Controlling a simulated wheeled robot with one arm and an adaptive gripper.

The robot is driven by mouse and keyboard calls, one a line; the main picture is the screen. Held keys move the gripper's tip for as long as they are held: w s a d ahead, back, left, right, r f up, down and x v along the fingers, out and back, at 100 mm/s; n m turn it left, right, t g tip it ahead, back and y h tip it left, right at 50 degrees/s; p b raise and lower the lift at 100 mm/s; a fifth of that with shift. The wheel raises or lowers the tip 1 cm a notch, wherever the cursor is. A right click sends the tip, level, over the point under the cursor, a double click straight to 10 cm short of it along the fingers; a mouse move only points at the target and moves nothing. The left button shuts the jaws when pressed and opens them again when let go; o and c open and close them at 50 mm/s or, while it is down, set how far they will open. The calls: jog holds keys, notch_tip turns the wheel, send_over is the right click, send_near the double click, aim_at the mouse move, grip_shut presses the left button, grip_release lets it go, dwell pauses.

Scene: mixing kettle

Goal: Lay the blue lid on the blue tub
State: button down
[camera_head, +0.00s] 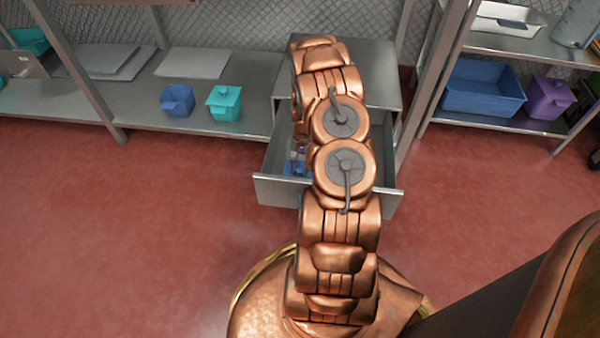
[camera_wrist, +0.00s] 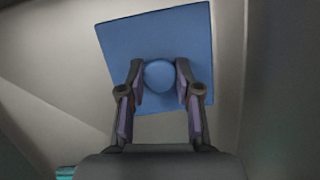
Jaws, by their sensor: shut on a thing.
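The blue lid (camera_wrist: 150,42) is a flat square plate with a round knob, seen from above in the wrist view. My gripper (camera_wrist: 160,78) has its two fingers closed on the knob from both sides. In the head view the blue lid (camera_head: 292,170) shows in the open drawer, mostly hidden behind my arm, and my gripper (camera_head: 298,153) is just above it. I cannot tell whether the lid touches the drawer floor. The blue tub (camera_head: 178,101) stands uncovered on the low metal shelf to the left.
The open drawer (camera_head: 275,190) of a metal cabinet has raised walls around my gripper. A teal lidded tub (camera_head: 225,104) stands right beside the blue tub. A shelf post (camera_head: 97,85) stands left of them. A blue crate (camera_head: 484,90) and purple lidded tub (camera_head: 548,98) are right.

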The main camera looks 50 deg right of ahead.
aim_at(299, 172)
jog(key=shift+r+p, duration=1)
jog(key=shift+r, duration=1.55)
